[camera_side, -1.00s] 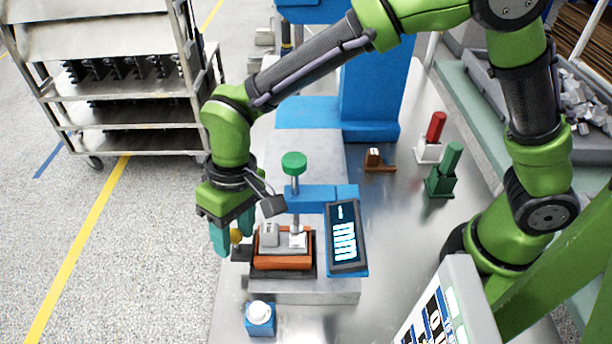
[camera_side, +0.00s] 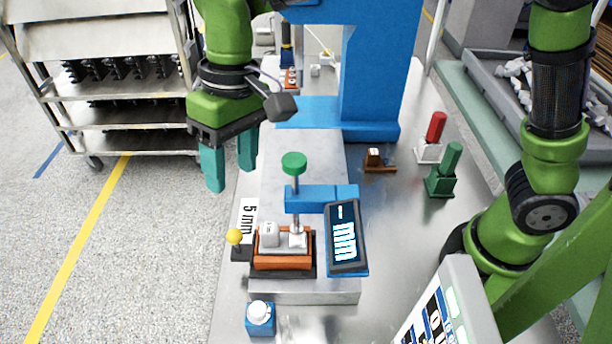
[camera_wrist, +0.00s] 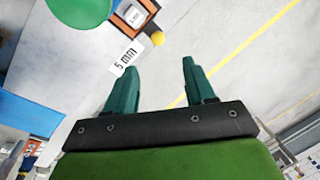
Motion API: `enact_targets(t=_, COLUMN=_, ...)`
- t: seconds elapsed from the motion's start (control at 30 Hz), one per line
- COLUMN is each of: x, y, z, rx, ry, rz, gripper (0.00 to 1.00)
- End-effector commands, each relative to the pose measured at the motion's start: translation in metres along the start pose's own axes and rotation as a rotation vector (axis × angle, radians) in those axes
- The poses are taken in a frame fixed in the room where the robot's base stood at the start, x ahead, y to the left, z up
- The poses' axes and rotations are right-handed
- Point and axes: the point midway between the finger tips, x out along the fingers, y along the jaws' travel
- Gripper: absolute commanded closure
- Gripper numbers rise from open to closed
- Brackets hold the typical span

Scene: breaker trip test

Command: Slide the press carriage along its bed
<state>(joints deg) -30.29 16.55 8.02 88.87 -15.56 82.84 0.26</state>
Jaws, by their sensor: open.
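The orange press carriage (camera_side: 284,262) sits at the near end of the long grey bed (camera_side: 335,285), under the green-topped press plunger (camera_side: 294,163). It carries a small pale block (camera_side: 268,235). A yellow ball knob (camera_side: 234,236) stands on a dark arm at the carriage's left side. My gripper (camera_side: 230,180) is open and empty, raised beyond and above the knob, left of the bed. In the wrist view, my open fingers (camera_wrist: 152,72) have nothing between them. The yellow knob (camera_wrist: 157,38) and part of the orange carriage (camera_wrist: 132,13) show beyond them.
A "5 mm" label (camera_side: 247,218) lies beside the bed. A readout (camera_side: 345,238) hangs right of the carriage. A blue block with a white button (camera_side: 260,317) is in front. The blue press column (camera_side: 375,85) stands behind. Red (camera_side: 433,136) and green (camera_side: 446,170) handled parts stand right.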

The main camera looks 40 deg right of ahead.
Motion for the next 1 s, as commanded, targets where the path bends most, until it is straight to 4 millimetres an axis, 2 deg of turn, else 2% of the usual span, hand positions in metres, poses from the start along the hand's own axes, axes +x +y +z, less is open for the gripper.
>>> enact_targets(t=0.1, x=-0.021, y=-0.001, z=0.000, rx=-0.001, ry=0.002, rz=-0.001, gripper=0.46)
enact_targets(t=0.3, x=-0.038, y=-0.001, z=0.001, rx=-0.001, ry=-0.001, rz=0.000, gripper=0.46)
enact_targets(t=0.7, x=-0.040, y=0.000, z=-0.002, rx=-0.005, ry=0.009, rz=0.000, gripper=0.46)
enact_targets(t=0.77, x=-0.034, y=0.001, z=-0.003, rx=-0.013, ry=0.018, rz=-0.001, gripper=0.46)
enact_targets(t=0.87, x=-0.024, y=0.013, z=0.003, rx=-0.017, ry=0.038, rz=0.002, gripper=0.46)
enact_targets(t=0.97, x=-0.029, y=0.042, z=0.014, rx=0.015, ry=0.105, rz=-0.005, gripper=0.46)
enact_targets(t=1.0, x=-0.032, y=0.058, z=0.021, rx=0.038, ry=0.139, rz=-0.010, gripper=0.46)
